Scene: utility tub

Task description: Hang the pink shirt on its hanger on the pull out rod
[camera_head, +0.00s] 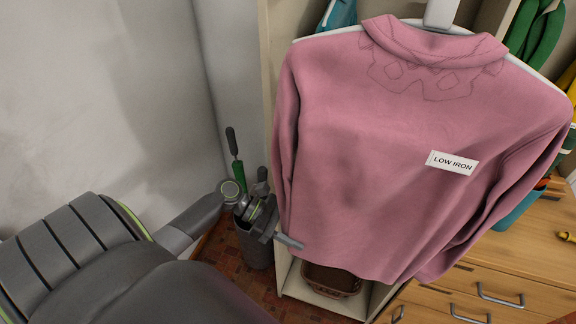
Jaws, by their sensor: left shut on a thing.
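The pink shirt (395,150) hangs upright on a white hanger (323,33) and fills the right half of the head view. It has a white "LOW IRON" tag. A light grey upright piece (440,14) stands at the hanger's neck and is cut off by the top edge. What holds the hanger up there is out of view, and I cannot make out the pull out rod. My left gripper (288,241) is at the shirt's lower left edge, one finger in front of the cloth, shut on the shirt. My right gripper is not in view.
A grey bin (256,248) with a green-shafted tool (238,172) stands by the wall, behind my left arm. Wooden drawers (520,285) stand lower right. A basket (332,280) sits on a low shelf below the shirt. Green cloth (540,32) hangs upper right.

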